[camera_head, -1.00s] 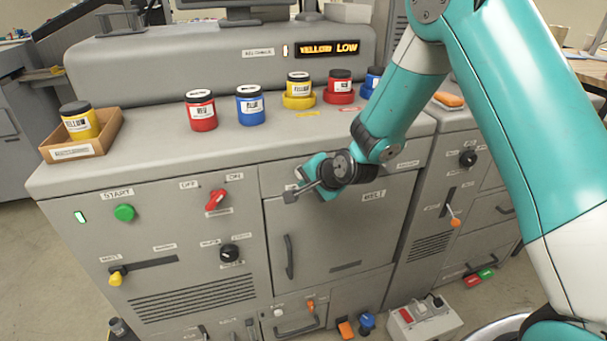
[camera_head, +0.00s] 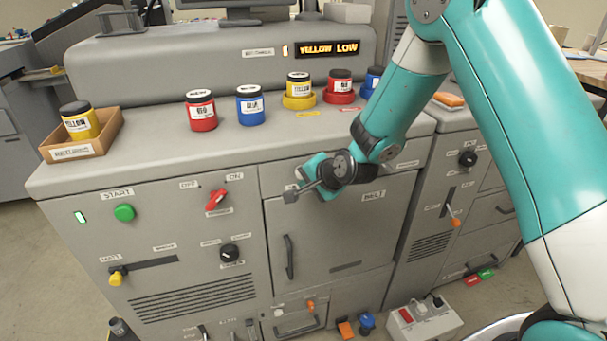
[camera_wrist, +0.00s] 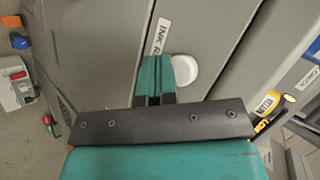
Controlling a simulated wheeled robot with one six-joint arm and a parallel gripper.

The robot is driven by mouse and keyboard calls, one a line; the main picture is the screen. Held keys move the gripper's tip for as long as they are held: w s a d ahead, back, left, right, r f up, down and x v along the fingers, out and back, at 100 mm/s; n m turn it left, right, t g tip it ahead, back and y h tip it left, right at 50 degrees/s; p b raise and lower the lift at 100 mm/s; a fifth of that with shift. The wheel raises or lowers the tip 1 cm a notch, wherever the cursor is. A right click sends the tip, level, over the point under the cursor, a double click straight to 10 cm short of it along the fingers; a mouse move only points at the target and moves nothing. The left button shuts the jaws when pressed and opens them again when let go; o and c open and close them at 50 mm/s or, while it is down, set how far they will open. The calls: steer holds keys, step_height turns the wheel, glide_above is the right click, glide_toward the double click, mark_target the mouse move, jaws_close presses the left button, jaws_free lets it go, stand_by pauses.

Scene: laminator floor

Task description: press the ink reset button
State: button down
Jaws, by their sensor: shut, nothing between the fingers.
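The ink reset button is a round white button (camera_wrist: 187,70) on the grey machine panel in the wrist view. A label starting "INK R" (camera_wrist: 160,37) sits beside it, its end hidden by my fingers. My gripper (camera_wrist: 155,70) is shut and empty, with its teal fingertips against the left part of the button in the picture. I cannot tell whether they touch it. In the head view my gripper (camera_head: 312,182) is in front of the upper left of the belt door, and the button is hidden behind it.
The machine's top holds red, blue and yellow ink jars and a wooden tray (camera_head: 97,143) with a yellow jar. A display (camera_head: 328,49) reads "YELLOW LOW". A green start button (camera_head: 124,212), a red switch (camera_head: 216,199) and a door handle (camera_head: 289,257) are on the front.

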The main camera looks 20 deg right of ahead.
steer(key=shift+w, duration=0.15)
steer(key=shift+w, duration=0.3)
steer(key=shift+w, duration=0.5)
stand_by(1.0)
steer(key=shift+s, duration=0.95)
steer(key=shift+s+b, duration=0.45)
steer(key=shift+s, duration=2.05)
steer(key=shift+r, duration=0.15)
